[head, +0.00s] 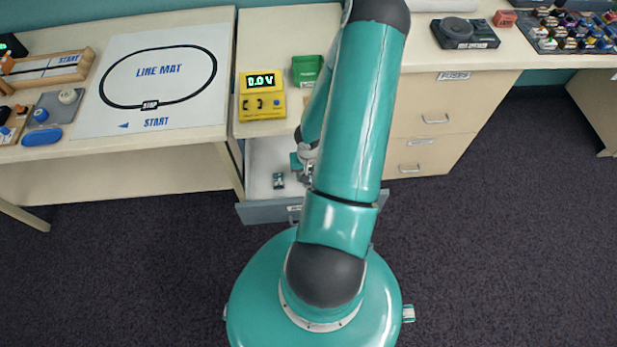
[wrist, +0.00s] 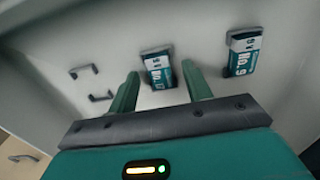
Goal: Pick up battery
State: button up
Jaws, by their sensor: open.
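Two batteries with teal and white labels lie apart on the pale floor of an open drawer in the wrist view. One battery (wrist: 158,68) is just beyond and between the fingertips of my gripper (wrist: 160,72). The other battery (wrist: 243,50) lies to the right, outside the fingers. My gripper is open, and nothing is held in it. In the head view one small battery (head: 278,180) shows in the drawer (head: 262,212). My gripper (head: 305,170) is over the drawer there, partly hidden by my arm.
Two small dark bracket shapes (wrist: 84,71) show left of the fingers in the wrist view. The drawer's walls surround the gripper. Above it, the desk holds a yellow meter (head: 262,97) and a green box (head: 306,70). A line mat (head: 150,85) lies on the left table.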

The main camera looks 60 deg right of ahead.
jog(key=shift+f, duration=0.1)
jog(key=shift+c, duration=0.2)
jog(key=c, duration=1)
